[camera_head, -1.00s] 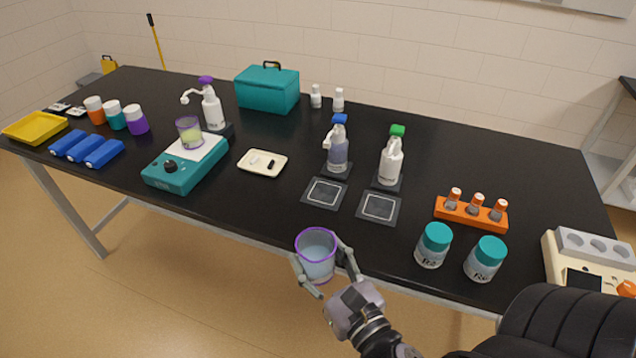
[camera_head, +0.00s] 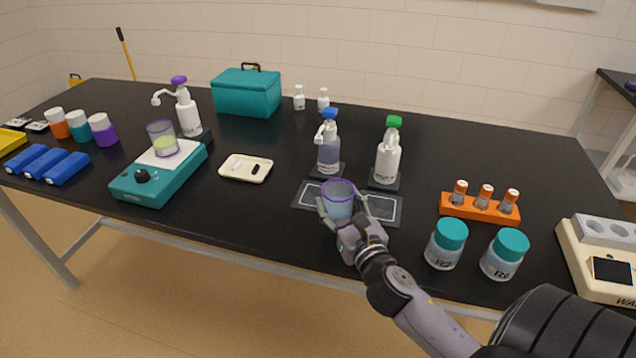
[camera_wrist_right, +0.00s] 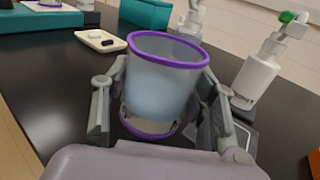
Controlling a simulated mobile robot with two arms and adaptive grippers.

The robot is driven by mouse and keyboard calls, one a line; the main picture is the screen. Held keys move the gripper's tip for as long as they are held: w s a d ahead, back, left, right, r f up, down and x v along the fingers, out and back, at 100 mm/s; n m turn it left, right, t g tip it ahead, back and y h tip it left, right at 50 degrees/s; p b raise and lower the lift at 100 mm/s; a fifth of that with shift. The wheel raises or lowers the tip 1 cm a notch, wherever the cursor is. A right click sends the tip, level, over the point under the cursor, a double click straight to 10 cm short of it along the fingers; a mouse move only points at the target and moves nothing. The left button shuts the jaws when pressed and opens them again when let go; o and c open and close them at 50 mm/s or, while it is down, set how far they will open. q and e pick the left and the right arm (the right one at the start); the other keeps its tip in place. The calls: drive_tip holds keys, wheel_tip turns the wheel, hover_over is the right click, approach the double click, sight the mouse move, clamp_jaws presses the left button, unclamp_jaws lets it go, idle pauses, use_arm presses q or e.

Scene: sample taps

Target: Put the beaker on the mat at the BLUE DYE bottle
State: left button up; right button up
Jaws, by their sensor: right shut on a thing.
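The beaker (camera_head: 339,195), clear with a purple rim and pale blue liquid, is upright in my right gripper (camera_head: 343,215). The right wrist view shows the fingers on both sides of the beaker (camera_wrist_right: 163,85). The blue-topped bottle with bluish liquid (camera_head: 328,150) stands just behind it. The dark mat (camera_head: 306,196) in front of that bottle is partly hidden by the beaker and gripper. I cannot tell whether the beaker touches the mat. The green-topped bottle (camera_head: 388,160) stands to the right, with its own mat (camera_head: 391,209) in front. My left gripper is not in view.
A teal hotplate (camera_head: 150,186) holding another purple-rimmed beaker (camera_head: 162,140) stands at left, below a purple-topped bottle (camera_head: 188,112). A cream tray (camera_head: 246,168) lies left of the mats. An orange rack (camera_head: 479,209) and two teal-lidded jars (camera_head: 446,245) stand at right.

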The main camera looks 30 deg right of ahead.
drive_tip(key=p+x, duration=0.1)
drive_tip(key=x, duration=1.1)
drive_tip(key=shift+w, duration=0.15)
drive_tip(key=shift+w+f, duration=0.1)
drive_tip(key=shift+f, duration=1.6)
drive_tip(key=shift+f, duration=0.2)
drive_tip(key=o, duration=1.4)
drive_tip(key=shift+c, duration=0.2)
